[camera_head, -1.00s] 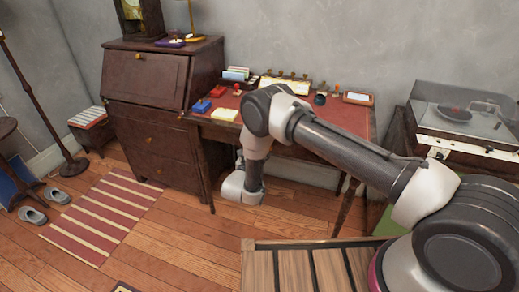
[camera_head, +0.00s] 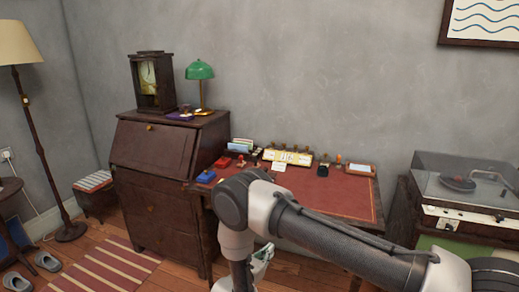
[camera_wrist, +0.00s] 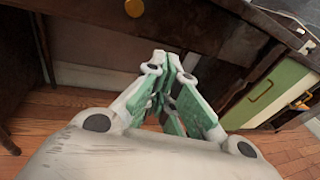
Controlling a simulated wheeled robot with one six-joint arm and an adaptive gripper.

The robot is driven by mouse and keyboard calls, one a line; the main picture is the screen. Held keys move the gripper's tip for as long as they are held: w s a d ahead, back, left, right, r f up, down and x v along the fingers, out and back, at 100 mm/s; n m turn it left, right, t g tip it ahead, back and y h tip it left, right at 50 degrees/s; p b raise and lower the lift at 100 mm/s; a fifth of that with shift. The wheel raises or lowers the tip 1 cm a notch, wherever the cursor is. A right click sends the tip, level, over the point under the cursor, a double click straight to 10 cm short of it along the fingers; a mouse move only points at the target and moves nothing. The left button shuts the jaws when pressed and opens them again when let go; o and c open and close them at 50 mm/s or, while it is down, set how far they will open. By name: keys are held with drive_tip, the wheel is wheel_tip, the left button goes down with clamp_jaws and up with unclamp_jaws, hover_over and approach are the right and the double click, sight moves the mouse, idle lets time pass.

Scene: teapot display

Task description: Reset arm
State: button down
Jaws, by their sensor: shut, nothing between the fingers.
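My gripper (camera_head: 263,256) shows in the head view in front of the red-topped desk (camera_head: 345,203), below its top. My grey and white arm reaches in from the lower right and bends down to it. In the wrist view my gripper (camera_wrist: 173,66) has green-lined fingers whose tips meet. Nothing is held between them. Behind the fingers in the wrist view is a dark wooden front with a round brass knob (camera_wrist: 135,8).
The desk bears a blue stamp (camera_head: 206,176), a red one (camera_head: 222,162) and a cream panel (camera_head: 287,157). A dark bureau (camera_head: 152,149) stands left, a record player (camera_head: 460,180) right. A green cabinet front (camera_wrist: 268,92) is right in the wrist view.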

drive_tip(key=s+d+r+m+g+h, duration=0.1)
drive_tip(key=s+d+r+m+g, duration=0.4)
drive_tip(key=d+r+m+g, duration=0.35)
drive_tip(key=s+d+r+m+g+h, duration=0.1)
drive_tip(key=s+d+r+m+g, duration=0.45)
drive_tip(key=d+r, duration=0.5)
drive_tip(key=s+d+r+m+t+y, duration=0.1)
drive_tip(key=s+d+r+m+y, duration=0.2)
drive_tip(key=s+r, duration=0.4)
drive_tip(key=s+d+r+m+t+y, duration=0.2)
drive_tip(key=s+d+r+m+y, duration=0.2)
drive_tip(key=r, duration=0.7)
drive_tip(key=s+d+r+m+t+y, duration=0.1)
drive_tip(key=s+d+r+m+y, duration=0.3)
drive_tip(key=s+d+r+m, duration=0.3)
wheel_tip(320, 180, up, 3)
drive_tip(key=s+m, duration=0.2)
drive_tip(key=shift+s+d+t, duration=0.15)
drive_tip(key=shift+s+t, duration=0.15)
drive_tip(key=shift+s, duration=0.05)
